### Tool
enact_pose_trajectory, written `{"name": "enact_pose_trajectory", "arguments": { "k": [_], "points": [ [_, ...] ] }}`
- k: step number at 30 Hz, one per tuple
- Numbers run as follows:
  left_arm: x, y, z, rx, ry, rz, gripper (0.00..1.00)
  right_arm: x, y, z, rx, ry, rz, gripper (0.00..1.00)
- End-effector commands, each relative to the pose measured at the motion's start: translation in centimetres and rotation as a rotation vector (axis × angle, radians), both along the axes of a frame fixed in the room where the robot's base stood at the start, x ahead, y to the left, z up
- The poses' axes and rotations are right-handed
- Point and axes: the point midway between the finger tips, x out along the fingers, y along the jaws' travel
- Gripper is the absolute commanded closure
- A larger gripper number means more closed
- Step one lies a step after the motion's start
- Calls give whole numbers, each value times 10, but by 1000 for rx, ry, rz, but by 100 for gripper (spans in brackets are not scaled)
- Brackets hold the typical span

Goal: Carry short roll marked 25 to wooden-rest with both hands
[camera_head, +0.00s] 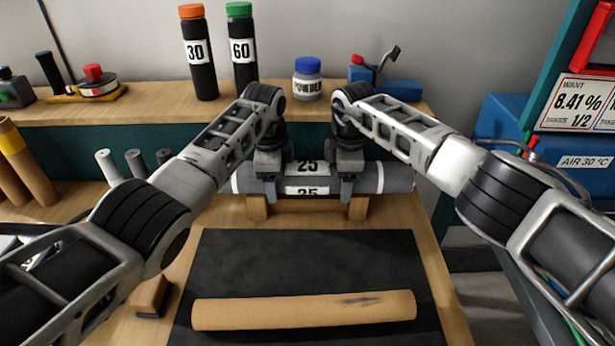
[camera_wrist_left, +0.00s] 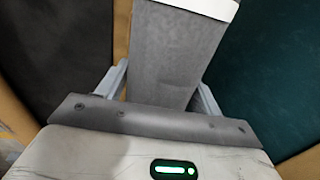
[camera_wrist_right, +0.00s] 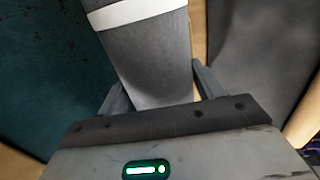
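The grey short roll marked 25 (camera_head: 310,182) lies level across the wooden rest (camera_head: 307,206) behind the black mat, with white bands near its ends. Its label shows between my grippers. My left gripper (camera_head: 271,188) straddles it left of the label and my right gripper (camera_head: 347,188) straddles it right of the label, both from above. In the left wrist view the roll (camera_wrist_left: 170,60) runs between the fingers, with a thin strip of wood visible beside it. The right wrist view shows the roll (camera_wrist_right: 150,55) likewise, with a narrow gap at one finger. Both grippers look open.
A long brown cardboard roll (camera_head: 305,310) lies on the black mat (camera_head: 300,255) in front. Bottles marked 30 (camera_head: 198,55) and 60 (camera_head: 241,50) and a powder jar (camera_head: 308,78) stand on the back shelf. Small grey cylinders (camera_head: 135,163) stand at left.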

Motion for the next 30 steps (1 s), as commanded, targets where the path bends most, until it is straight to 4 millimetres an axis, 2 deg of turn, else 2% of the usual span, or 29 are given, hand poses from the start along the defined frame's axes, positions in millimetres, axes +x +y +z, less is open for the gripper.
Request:
{"name": "enact_pose_trajectory", "arguments": {
  "k": [1,4,5,16,30],
  "points": [
    [0,0,0,0,0,0,48,0,0,0,0,0,0,48],
    [0,0,0,0,0,0,76,0,0,0,0,0,0,76],
    [0,0,0,0,0,0,81,0,0,0,0,0,0,81],
    [1,0,8,-1,-3,0,81,1,0,8,1,-2,0,81],
    [0,0,52,-1,-2,0,81,0,0,52,1,-2,-1,81]
  ]
}}
